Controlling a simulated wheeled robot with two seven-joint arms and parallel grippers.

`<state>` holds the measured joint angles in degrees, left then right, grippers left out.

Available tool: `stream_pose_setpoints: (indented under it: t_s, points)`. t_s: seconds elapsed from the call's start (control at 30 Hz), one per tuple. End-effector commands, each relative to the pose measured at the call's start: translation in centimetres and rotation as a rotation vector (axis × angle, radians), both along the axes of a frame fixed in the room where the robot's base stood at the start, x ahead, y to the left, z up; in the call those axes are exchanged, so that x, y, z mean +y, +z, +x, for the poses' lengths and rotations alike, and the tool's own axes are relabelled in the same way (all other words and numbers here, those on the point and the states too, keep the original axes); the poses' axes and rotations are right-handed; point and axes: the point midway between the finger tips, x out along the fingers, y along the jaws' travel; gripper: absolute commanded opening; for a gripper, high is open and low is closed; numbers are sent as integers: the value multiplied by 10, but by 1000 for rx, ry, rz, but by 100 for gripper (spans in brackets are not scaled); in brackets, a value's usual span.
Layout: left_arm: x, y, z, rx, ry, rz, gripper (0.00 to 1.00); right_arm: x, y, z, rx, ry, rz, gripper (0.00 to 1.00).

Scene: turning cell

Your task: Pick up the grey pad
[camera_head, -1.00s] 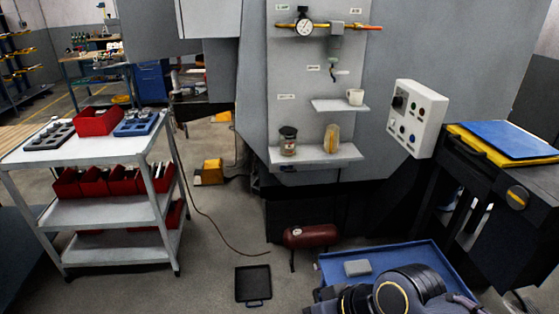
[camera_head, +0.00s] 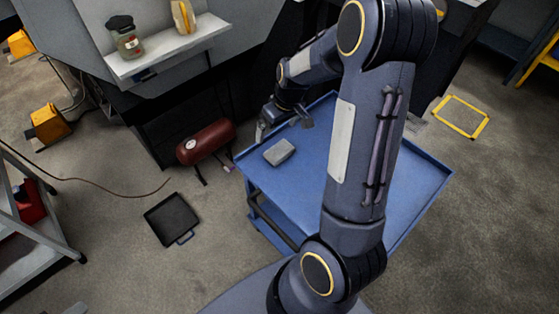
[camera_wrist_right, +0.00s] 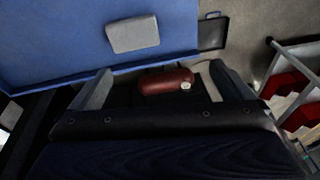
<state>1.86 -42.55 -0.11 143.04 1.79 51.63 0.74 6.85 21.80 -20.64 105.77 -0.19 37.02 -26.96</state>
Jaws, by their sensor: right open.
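The grey pad (camera_head: 279,152) is a small rounded block lying flat on the blue tray table (camera_head: 300,188), near its left back corner. In the right wrist view the pad (camera_wrist_right: 133,34) lies on the blue surface, beyond the fingertips and left of centre. My right gripper (camera_head: 284,126) is open and empty over the table's back left edge, just behind the pad and apart from it. Its two fingers also show in the right wrist view (camera_wrist_right: 155,82) with a wide gap between them. My left gripper is not in view.
A red tank (camera_head: 207,142) stands on the floor left of the table. A black pan (camera_head: 172,219) lies on the floor. A shelf (camera_head: 170,48) with a jar (camera_head: 126,38) is at the back left. My right arm covers the table's middle; the rest of its top looks bare.

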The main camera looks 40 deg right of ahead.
Motion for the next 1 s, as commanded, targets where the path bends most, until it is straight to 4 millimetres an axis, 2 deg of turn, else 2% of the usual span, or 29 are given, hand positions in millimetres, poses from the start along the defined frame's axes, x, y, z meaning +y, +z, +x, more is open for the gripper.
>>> stream_pose_setpoints:
  t_s: [0.03, 0.1, 0.2, 0.57, 0.8, 1.0]
  points:
    - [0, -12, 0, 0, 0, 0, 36, -9, -30, 5, 27, 17, -26, 100]
    - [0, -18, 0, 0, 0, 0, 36, -19, -53, 11, 47, 39, -57, 100]
    - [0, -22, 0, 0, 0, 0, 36, -28, -74, 16, 68, 64, -86, 100]
    - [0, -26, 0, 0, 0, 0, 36, -34, -115, 22, 81, 80, -103, 100]
    - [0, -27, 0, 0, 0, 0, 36, -34, -150, 29, 81, 80, -103, 100]
    - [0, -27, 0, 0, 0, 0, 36, -33, -162, 31, 77, 79, -103, 100]
